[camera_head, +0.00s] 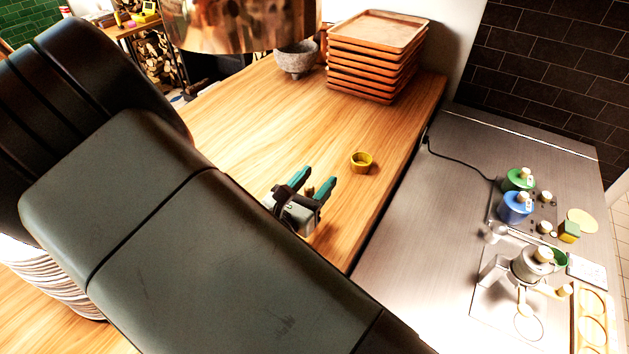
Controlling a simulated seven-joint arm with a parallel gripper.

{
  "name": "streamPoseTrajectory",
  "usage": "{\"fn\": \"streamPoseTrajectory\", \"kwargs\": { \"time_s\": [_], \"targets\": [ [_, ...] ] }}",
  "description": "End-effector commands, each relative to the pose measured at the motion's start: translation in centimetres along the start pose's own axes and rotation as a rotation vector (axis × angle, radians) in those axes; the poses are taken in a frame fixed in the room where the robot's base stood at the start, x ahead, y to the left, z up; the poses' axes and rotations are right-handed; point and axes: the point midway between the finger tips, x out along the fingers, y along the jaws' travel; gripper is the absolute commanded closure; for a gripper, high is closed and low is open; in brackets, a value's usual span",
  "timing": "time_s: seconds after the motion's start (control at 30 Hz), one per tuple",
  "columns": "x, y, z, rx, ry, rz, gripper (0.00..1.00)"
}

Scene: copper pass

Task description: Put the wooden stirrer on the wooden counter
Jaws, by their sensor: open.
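The wooden counter (245,115) runs from the back of the picture to the lower left. My gripper (313,182) is above or at the counter near its right edge, with its two teal fingertips apart. A small brown bit shows between the fingers; I cannot tell whether it is the wooden stirrer or a part of my gripper. I do not clearly see the stirrer anywhere else. My arm hides much of the counter at the left and front.
Stacked wooden trays (378,50) and a grey stone bowl (296,59) stand at the back. A copper hood (240,25) hangs above. A steel counter (400,240) at the right holds a green pot (516,180) and a blue pot (513,210).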

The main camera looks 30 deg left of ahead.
Motion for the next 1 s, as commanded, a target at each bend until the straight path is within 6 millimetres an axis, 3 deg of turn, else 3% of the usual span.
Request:
{"fn": "streamPoseTrajectory", "kwargs": {
  "time_s": [0.17, 0.5, 0.7, 1.0],
  "targets": [
    [-0.9, 0.1, 0.3, 0.000, 0.001, 0.003, 0.51],
    [-7.9, 0.1, 0.3, 0.001, 0.002, 0.004, 0.51],
    [-11.0, 0.1, 0.3, 0.000, 0.000, 0.003, 0.51],
    [-12.1, 0.0, 0.3, 0.000, 0.000, 0.000, 0.51]
  ]
}}
